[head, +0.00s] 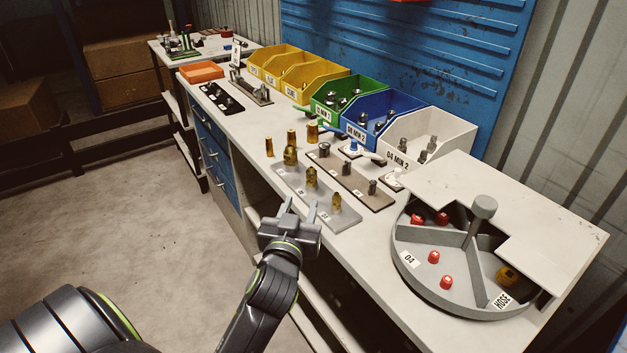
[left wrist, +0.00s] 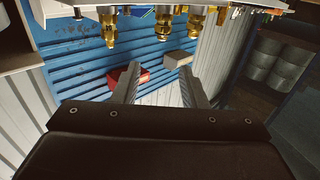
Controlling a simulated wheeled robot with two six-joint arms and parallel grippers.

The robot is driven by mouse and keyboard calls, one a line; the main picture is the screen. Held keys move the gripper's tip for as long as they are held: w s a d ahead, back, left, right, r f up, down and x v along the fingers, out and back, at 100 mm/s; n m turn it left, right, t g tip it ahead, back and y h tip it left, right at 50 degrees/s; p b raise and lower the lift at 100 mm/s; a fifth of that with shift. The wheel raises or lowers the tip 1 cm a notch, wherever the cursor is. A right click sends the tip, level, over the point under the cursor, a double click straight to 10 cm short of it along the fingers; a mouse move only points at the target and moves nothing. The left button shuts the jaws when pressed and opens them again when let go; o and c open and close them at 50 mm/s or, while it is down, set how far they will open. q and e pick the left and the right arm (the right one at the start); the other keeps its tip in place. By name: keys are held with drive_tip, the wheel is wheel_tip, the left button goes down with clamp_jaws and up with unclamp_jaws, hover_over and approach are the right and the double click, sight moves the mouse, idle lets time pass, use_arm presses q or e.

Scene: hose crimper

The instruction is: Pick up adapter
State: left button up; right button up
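Several brass adapters stand upright in a row on a pale grey tray (head: 349,216) near the table's front edge: a far one (head: 290,155), a middle one (head: 311,177) and a near one (head: 336,202). My left gripper (head: 299,209) is open and empty, just in front of the tray, with its fingers pointing towards it. In the left wrist view the open fingers (left wrist: 160,85) have nothing between them. Brass fittings (left wrist: 107,28) hang into the top of that view, apart from the fingers. My right gripper is not in view.
A brown tray (head: 353,183) with metal fittings lies behind the grey one. Yellow, green, blue (head: 384,121) and white bins (head: 428,143) line the back. A round divided tray (head: 447,268) with red pieces is at right. Loose brass pieces (head: 269,147) stand farther left.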

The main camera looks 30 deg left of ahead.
use_arm(q)
approach(311, 172)
drive_tip(key=x, duration=0.2)
drive_tip(key=p+x, duration=0.1)
drive_tip(key=x, duration=0.1)
drive_tip(key=shift+w+r, duration=0.25)
drive_tip(key=shift+w, duration=0.1)
drive_tip(key=shift+x, duration=1.05)
drive_tip(key=shift+f+p+x, duration=0.1)
drive_tip(key=shift+p+x, duration=0.15)
drive_tip(key=shift+x, duration=0.8)
drive_tip(key=shift+f+p+x, duration=0.15)
drive_tip(key=shift+p+x, duration=0.05)
drive_tip(key=shift+x, duration=0.8)
drive_tip(key=shift+a, duration=0.15)
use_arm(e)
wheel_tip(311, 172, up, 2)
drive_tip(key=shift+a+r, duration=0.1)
use_arm(q)
drive_tip(key=shift+c, duration=0.3)
drive_tip(key=c, duration=0.8)
